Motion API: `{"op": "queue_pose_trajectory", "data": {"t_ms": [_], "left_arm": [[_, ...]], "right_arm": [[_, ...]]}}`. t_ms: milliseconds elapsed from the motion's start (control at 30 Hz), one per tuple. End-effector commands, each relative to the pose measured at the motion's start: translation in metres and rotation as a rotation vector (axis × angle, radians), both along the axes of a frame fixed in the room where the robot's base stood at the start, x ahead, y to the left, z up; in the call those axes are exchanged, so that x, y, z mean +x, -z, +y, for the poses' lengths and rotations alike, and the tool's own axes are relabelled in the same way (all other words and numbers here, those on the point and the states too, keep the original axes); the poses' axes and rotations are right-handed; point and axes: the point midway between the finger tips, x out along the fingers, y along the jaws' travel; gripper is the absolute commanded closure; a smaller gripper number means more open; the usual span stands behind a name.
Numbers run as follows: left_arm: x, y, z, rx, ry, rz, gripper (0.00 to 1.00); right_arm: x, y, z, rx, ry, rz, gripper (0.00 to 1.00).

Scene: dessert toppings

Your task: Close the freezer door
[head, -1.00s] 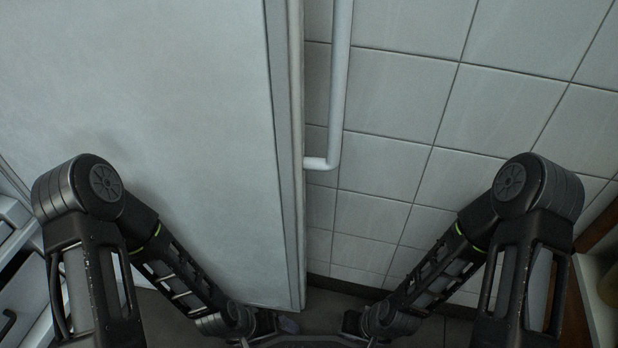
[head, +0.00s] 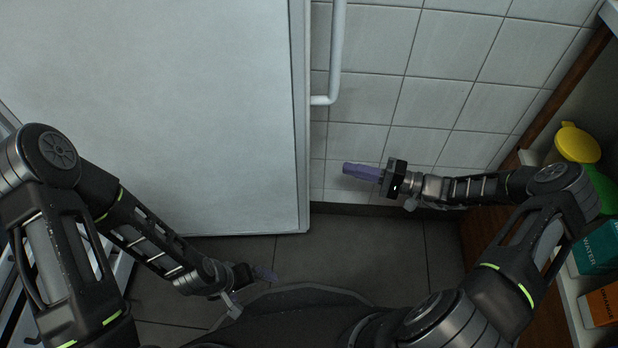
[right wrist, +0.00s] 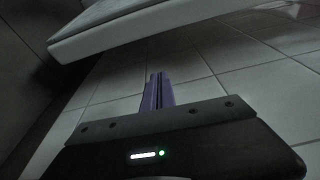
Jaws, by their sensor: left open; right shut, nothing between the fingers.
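The freezer door (head: 160,110) is a large pale panel filling the left and middle of the head view. It stands open, its free edge facing right. A white bar handle (head: 338,60) runs along that edge. My right gripper (head: 362,172) has purple fingers, is shut and empty, and is to the right of the door edge, below the handle and apart from both. The right wrist view shows its closed fingers (right wrist: 159,92) with the door's bottom edge (right wrist: 130,28) beyond them. My left gripper (head: 266,273) is low near my base, below the door's bottom edge, open.
A white tiled wall (head: 440,90) lies behind and right of the door. Dark floor tiles (head: 350,255) are clear below. At the right, a wooden-edged shelf holds a yellow item (head: 577,143), a teal WATER box (head: 598,250) and an orange box (head: 602,304).

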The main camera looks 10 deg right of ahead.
Motion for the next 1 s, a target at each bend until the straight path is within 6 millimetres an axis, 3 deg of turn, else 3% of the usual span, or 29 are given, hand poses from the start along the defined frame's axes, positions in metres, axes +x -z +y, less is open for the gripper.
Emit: {"op": "queue_pose_trajectory", "data": {"t_ms": [567, 767, 1000], "left_arm": [[0.001, 0.002, 0.000, -0.001, -0.001, -0.002, 0.00], [0.002, 0.010, 0.000, 0.001, -0.002, -0.005, 0.00], [0.004, 0.026, -0.001, 0.002, -0.005, -0.012, 0.00]], "right_arm": [[0.000, -0.003, 0.010, -0.009, -0.015, -0.054, 1.00], [0.011, -0.002, 0.033, -0.007, -0.018, -0.054, 1.00], [0.032, -0.001, 0.076, -0.007, -0.019, -0.053, 1.00]]}}
